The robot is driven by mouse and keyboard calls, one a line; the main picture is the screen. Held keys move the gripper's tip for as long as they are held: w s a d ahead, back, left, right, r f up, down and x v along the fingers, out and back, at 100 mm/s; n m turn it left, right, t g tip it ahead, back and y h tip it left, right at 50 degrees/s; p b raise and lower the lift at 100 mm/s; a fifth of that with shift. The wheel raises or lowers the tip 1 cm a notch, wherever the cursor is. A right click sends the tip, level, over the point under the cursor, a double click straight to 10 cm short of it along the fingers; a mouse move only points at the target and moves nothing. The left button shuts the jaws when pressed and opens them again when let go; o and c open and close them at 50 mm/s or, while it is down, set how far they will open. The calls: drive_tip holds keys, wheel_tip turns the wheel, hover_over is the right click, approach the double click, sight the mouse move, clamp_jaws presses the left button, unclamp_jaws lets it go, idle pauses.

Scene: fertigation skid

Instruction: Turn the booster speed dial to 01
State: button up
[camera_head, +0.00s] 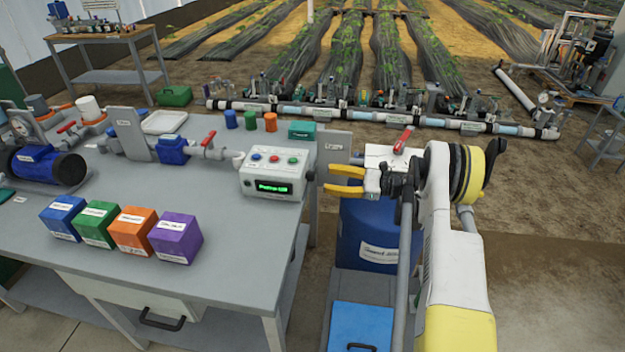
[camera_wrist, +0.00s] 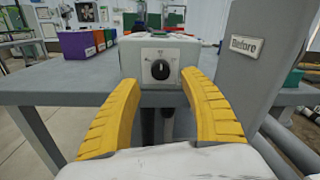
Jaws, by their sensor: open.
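The booster control box (camera_head: 275,172) is a pale box at the right edge of the grey bench, with coloured buttons on top and a lit green display on its front whose text is too small to read surely. My gripper (camera_head: 328,180) is to the right of the box. In the wrist view, my gripper (camera_wrist: 160,85) has its yellow fingers apart, one on each side of the dial in the picture, with nothing held between them.
Blue, green, orange and purple boxes (camera_head: 174,238) stand in a row on the bench (camera_head: 215,215). A grey post labelled "Before" (camera_wrist: 245,60) stands close on the right in the wrist view. A blue barrel (camera_head: 372,235) stands below my arm.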

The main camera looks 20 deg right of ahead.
sight(314, 176)
drive_tip(key=b+x, duration=0.1)
drive_tip(key=x, duration=0.4)
drive_tip(key=shift+w+a, duration=0.25)
clamp_jaws()
